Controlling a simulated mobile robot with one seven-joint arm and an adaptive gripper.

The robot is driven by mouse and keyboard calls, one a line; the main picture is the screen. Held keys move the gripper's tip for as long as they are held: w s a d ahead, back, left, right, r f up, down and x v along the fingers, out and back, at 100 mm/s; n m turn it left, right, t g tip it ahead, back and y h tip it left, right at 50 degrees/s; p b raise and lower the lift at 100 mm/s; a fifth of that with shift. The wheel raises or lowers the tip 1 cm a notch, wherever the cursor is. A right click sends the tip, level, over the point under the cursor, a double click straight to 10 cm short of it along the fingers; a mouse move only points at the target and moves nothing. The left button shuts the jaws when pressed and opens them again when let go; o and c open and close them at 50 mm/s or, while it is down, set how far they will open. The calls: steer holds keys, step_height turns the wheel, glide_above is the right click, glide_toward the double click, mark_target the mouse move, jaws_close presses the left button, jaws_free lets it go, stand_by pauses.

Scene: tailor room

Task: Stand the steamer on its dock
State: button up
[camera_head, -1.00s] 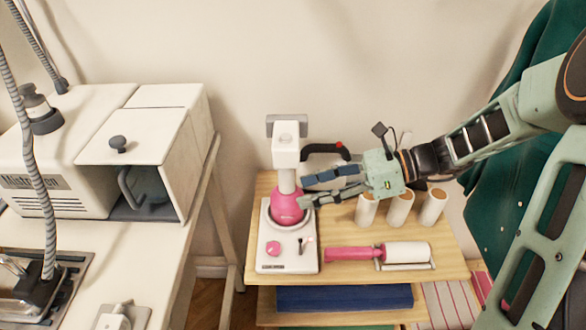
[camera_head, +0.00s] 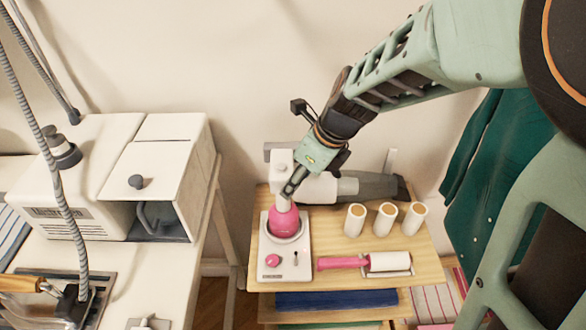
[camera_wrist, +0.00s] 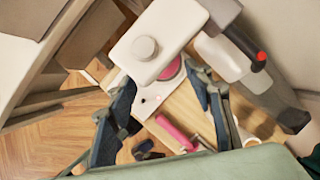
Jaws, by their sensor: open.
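The steamer's pink bulb (camera_head: 283,222) sits upright in the round recess of its white dock (camera_head: 270,247). A white upright part rises above it to a box-like head (camera_wrist: 145,45), which has a round knob on top in the wrist view. Behind and to the right, a white body with a dark grey handle (camera_head: 375,186) extends sideways; its red button shows in the wrist view. I cannot tell whether it joins the upright. My gripper (camera_head: 292,186) is open at the upright, above the bulb, and hides part of it. Contact is unclear.
A pink-handled lint roller (camera_head: 342,263) and several white tubes (camera_head: 386,217) share the wooden shelf (camera_head: 425,245). A white machine (camera_head: 80,180) stands on the table at left. A green garment (camera_head: 480,190) hangs at right. The wall is close behind.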

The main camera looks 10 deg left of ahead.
mark_target(283, 214)
steer(key=b+x, duration=0.2)
steer(key=x, duration=0.8)
steer(key=shift+s+d, duration=0.15)
jaws_close()
steer(key=shift+r, duration=0.15)
